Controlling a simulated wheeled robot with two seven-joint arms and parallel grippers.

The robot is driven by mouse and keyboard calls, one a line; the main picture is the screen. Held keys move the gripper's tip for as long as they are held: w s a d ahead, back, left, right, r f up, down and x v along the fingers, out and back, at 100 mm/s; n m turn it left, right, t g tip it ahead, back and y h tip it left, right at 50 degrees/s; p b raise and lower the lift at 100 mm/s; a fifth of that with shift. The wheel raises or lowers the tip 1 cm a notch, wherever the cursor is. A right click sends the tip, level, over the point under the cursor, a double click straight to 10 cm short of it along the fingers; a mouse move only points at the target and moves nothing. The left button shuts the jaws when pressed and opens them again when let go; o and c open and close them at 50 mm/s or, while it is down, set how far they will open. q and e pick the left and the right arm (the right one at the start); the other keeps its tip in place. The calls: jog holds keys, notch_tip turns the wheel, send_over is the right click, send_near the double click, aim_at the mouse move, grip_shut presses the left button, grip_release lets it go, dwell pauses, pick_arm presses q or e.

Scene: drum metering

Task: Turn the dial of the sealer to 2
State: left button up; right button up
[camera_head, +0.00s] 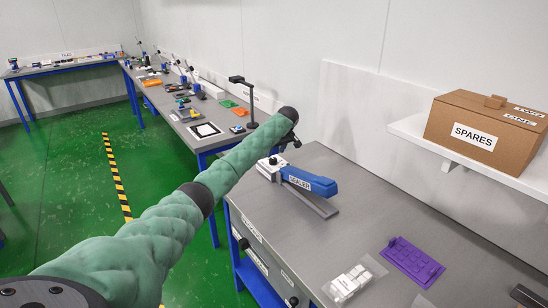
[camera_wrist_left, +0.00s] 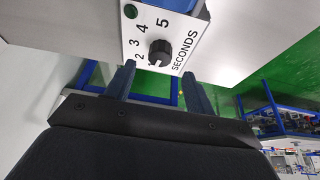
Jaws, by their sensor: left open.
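The sealer (camera_head: 311,182) stands on the grey bench, with a blue lever labelled SEALER and a pale body at its left end. In the left wrist view its white dial plate (camera_wrist_left: 186,35) carries the numbers 2, 3, 4, 5 and the word SECONDS. The black round dial (camera_wrist_left: 160,52) sits on that plate; its pointer is too small to read surely. My left gripper (camera_wrist_left: 159,70) is open, its two dark fingers spread to either side, just short of the dial. In the head view my left gripper (camera_head: 290,139) is by the sealer's body, mostly hidden. My right gripper is not in view.
On the bench lie a purple tray (camera_head: 412,261) and white pieces (camera_head: 352,281). A SPARES box (camera_head: 485,130) stands on a wall shelf at the right. Other benches with small items run along the back wall. The bench between sealer and tray is clear.

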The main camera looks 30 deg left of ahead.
aim_at(273, 159)
pick_arm(q)
jog(key=shift+p+x, duration=0.65)
jog(key=shift+x, duration=1.85)
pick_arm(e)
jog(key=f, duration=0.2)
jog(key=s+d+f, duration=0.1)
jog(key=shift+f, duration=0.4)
pick_arm(q)
jog(key=shift+c, duration=0.4)
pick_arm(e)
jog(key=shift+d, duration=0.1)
pick_arm(q)
jog(key=c, duration=0.9)
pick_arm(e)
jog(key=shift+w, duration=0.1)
